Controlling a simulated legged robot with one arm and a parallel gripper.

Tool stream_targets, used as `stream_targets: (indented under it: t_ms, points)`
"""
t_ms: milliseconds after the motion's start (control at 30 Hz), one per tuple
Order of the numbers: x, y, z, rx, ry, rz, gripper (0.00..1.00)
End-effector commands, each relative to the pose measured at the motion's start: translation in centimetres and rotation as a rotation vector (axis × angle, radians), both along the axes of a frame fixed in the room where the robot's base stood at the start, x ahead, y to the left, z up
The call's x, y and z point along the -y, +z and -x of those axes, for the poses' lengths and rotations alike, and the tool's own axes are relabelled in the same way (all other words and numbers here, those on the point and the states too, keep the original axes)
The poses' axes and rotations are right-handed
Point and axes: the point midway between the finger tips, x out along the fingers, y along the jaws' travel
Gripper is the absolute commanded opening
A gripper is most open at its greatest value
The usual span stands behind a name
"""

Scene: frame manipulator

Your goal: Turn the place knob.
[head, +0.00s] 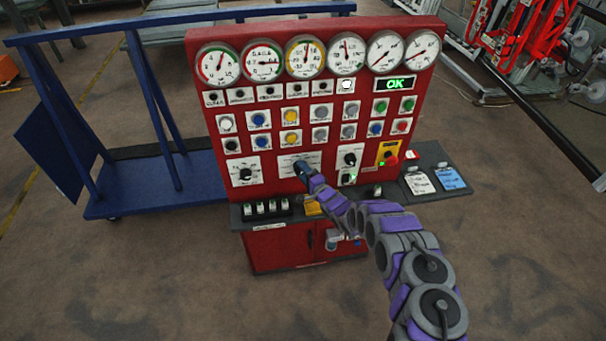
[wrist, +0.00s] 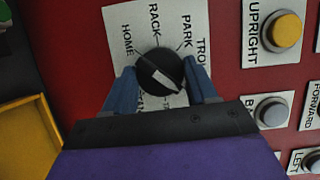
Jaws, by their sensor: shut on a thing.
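The place knob (wrist: 158,69) is a round black knob with a light grey bar on its face. It sits on a white label plate (wrist: 125,17) on the red panel. HOME, RACK and PARK are readable around it; other words are partly hidden by my fingers. My gripper (wrist: 160,75) has one blue finger on each side of the knob and is shut on it. I cannot tell which label the knob points at. In the head view, my gripper (head: 304,170) covers the knob, and part of the white plate (head: 286,160) shows.
The red panel (head: 270,100) carries gauges, buttons and a green OK display (head: 394,84). Another black knob (head: 245,173) is to the left and one (head: 350,158) to the right. A grey ledge (head: 240,215) juts out below. A blue cart (head: 130,190) stands at left.

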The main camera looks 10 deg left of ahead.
Motion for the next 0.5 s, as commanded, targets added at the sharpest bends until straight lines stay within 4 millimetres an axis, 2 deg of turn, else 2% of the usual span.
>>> stream_targets:
  t_ms: [33, 500]
  points:
    - [0.37, -0.49, -0.03, -0.012, -0.007, -0.009, 0.27]
    - [0.46, -0.44, -0.07, -0.021, -0.009, -0.034, 0.27]
